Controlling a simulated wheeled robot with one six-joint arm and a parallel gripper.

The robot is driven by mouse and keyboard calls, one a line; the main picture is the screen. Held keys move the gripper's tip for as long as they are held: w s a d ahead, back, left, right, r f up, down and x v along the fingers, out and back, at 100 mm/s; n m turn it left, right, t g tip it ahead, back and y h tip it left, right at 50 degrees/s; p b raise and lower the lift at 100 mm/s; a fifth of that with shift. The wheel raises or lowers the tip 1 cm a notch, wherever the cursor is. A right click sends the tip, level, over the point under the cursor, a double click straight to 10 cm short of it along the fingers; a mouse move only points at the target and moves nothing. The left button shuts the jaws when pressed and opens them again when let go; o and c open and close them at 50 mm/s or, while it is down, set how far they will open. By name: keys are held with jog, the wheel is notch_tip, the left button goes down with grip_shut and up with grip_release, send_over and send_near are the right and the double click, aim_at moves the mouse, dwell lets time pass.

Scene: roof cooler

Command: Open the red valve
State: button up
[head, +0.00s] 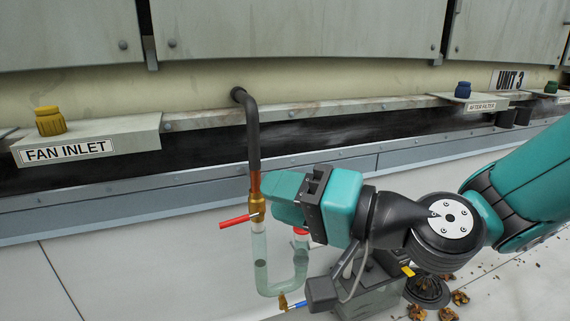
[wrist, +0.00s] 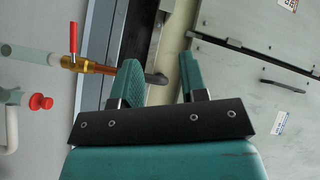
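The red valve is a red lever (head: 234,221) on a brass valve body (head: 257,204), at the foot of a dark pipe and above a clear U-shaped tube (head: 262,265). In the head view the lever points left and slightly down, across the pipe. The wrist view shows the red lever (wrist: 73,37) and the brass body (wrist: 74,62) left of my gripper (wrist: 160,68). My gripper is open, with nothing held between its fingers. In the head view my gripper (head: 270,193) is just right of the brass body and partly overlaps it; contact cannot be told.
A red cap (head: 300,231) tops the tube's other arm. A yellow knob (head: 49,121) is on the FAN INLET ledge, a blue knob (head: 463,90) on the AFTER FILTER ledge. Floor left of the tube is clear.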

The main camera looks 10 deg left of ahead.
jog(key=shift+s+r, duration=0.1)
jog(key=shift+r, duration=0.2)
jog(key=shift+c, duration=0.5)
